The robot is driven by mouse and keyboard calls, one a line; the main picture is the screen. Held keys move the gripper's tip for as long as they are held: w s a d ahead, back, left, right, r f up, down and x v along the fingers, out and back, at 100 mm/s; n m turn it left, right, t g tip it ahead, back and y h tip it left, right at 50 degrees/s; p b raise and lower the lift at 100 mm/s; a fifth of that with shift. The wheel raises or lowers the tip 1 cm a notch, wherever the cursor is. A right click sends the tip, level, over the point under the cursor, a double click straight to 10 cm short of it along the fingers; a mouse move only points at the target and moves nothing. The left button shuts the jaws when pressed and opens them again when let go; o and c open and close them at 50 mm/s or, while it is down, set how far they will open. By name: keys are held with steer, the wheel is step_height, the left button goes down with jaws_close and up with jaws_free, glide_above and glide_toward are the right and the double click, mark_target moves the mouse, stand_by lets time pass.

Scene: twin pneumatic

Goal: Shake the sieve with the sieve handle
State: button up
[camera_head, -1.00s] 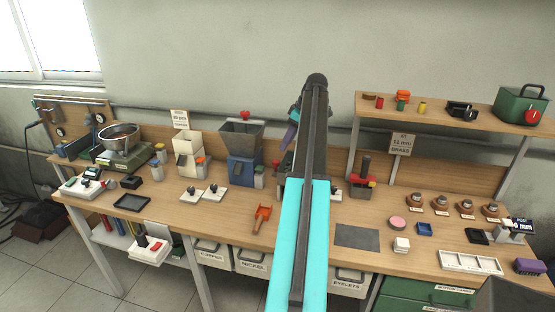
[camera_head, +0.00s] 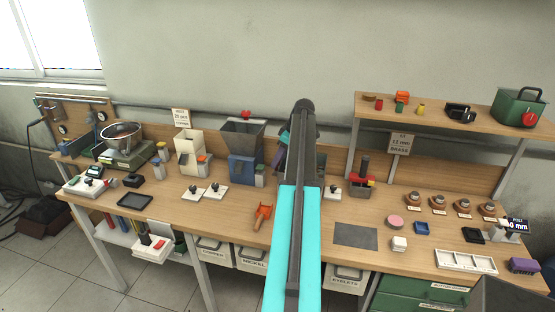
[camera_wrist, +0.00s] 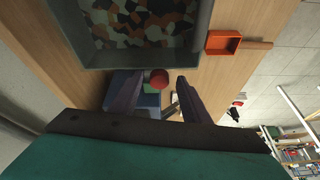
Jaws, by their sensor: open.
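A grey hopper (camera_head: 243,135) on a blue base stands near the back of the bench; it looks like the sieve, though I cannot be sure. In the wrist view a grey square tray (camera_wrist: 130,62), likely its open top, holds many mixed copper, black and white pieces. A red ball knob (camera_wrist: 159,79), perhaps the sieve handle, shows just below the tray's rim. My gripper (camera_wrist: 156,77) is open, its dark fingers on either side of the knob in the picture; contact cannot be told. In the head view my arm hides most of the gripper.
An orange scoop (camera_head: 263,213) lies in front of the hopper. A cream hopper (camera_head: 188,147) and two small white switch plates stand to its left. A metal bowl (camera_head: 121,134) is further left. A dark mat (camera_head: 356,237) lies right of my arm.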

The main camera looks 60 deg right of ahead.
jaws_close()
stand_by(0.3)
steer(key=s+a+b, duration=0.1)
steer(key=s+a, duration=0.1)
steer(key=a, duration=0.4)
steer(key=shift+a+b, duration=0.15)
steer(key=shift+b, duration=0.25)
jaws_free()
